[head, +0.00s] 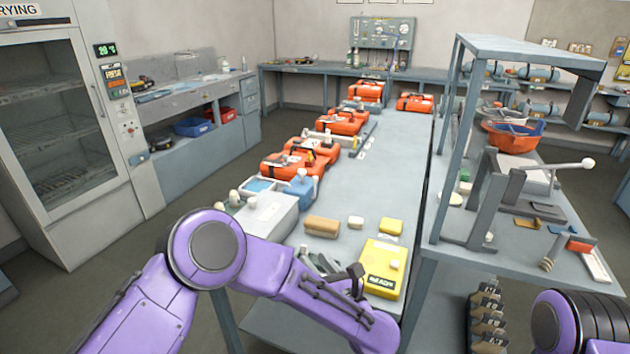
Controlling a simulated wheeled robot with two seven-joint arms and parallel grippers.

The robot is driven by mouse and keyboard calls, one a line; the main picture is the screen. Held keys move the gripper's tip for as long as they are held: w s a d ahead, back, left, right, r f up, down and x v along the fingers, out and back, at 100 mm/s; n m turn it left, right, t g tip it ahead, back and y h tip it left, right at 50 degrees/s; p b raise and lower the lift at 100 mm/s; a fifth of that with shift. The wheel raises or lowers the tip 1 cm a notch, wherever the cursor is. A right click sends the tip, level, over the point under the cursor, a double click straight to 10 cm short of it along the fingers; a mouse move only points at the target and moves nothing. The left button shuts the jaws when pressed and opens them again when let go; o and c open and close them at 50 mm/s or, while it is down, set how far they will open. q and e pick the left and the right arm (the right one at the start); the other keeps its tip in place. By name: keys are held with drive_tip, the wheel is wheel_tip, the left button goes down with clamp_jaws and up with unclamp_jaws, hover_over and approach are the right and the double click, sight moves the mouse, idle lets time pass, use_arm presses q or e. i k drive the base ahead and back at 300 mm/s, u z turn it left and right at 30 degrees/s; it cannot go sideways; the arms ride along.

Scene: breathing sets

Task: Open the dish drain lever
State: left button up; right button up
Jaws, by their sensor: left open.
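My left arm enters at the lower left, bends at a purple joint and reaches right over the near end of the long table (385,180). My left gripper (340,279) is open, its dark fingers partly hidden by the purple forearm, left of a yellow case (382,268). I cannot tell for certain which part is the drain lever. A white box (264,216) with pale knobs stands at the table's left edge, by a blue-lined tray (258,186). A long lever (548,165) with a white ball end sits on the right bench. My right gripper is out of view.
Orange packs (292,164) line the table's left side. A tan block (322,226) and a yellow block (390,226) lie near the gripper. A grey frame (449,150) and orange bowl (512,138) stand on the right bench. A drying cabinet (125,130) stands left.

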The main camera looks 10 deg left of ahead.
sight(314, 178)
drive_tip(key=i, duration=1)
